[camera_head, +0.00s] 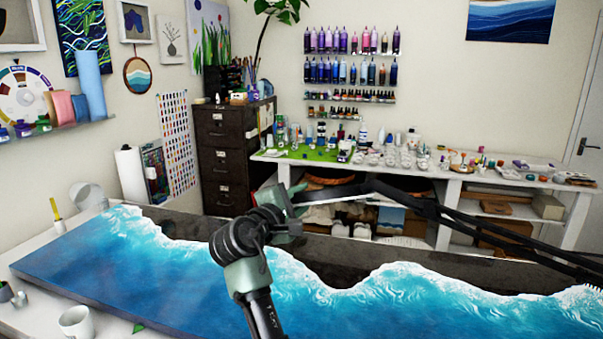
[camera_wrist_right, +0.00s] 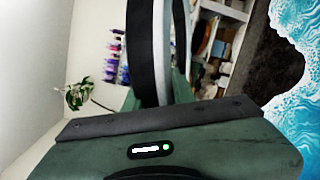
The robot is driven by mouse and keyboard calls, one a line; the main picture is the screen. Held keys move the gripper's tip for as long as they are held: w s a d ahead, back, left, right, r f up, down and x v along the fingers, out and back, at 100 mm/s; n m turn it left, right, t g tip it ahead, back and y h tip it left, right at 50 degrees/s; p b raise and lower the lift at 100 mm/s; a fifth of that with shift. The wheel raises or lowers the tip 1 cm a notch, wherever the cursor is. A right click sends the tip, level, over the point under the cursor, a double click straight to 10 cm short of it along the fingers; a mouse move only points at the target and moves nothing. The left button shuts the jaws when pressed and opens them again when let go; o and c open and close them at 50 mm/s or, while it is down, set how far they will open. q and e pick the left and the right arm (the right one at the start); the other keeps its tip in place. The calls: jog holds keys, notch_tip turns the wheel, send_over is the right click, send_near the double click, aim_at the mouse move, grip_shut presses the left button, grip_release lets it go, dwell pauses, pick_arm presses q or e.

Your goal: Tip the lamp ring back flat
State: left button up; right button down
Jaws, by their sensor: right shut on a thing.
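The lamp ring (camera_head: 335,202) is above the board in the head view, seen nearly edge-on as a thin band with a white lower edge. Its exact tilt is hard to tell. Its black jointed arm (camera_head: 490,235) comes in from the right. My right gripper (camera_head: 290,205) is shut on the ring's left end, and its fingers hide that part. In the right wrist view the ring (camera_wrist_right: 147,55) is a dark band with a white strip, running up from my green gripper (camera_wrist_right: 165,100). My left gripper is not in view.
A blue and white resin wave board (camera_head: 130,260) with a dark strip covers the near table. A white mug (camera_head: 77,322) stands at front left. A white bench (camera_head: 465,185) crowded with bottles and cups, and a dark filing cabinet (camera_head: 225,155), stand behind.

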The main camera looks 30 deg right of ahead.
jog(key=shift+s+f+n+p, duration=0.15)
jog(key=shift+f+n+p, duration=0.1)
jog(key=shift+f, duration=0.35)
jog(key=shift+s+f+n+p, duration=0.1)
jog(key=shift+f+n, duration=0.15)
jog(key=shift+f, duration=0.3)
jog(key=c, duration=1.2)
grip_release()
jog(key=shift+o, duration=0.2)
jog(key=b+v, duration=0.3)
jog(key=v, duration=0.4)
jog(key=shift+s+a, duration=0.15)
jog(key=shift+a, duration=0.2)
jog(key=shift+r, duration=0.15)
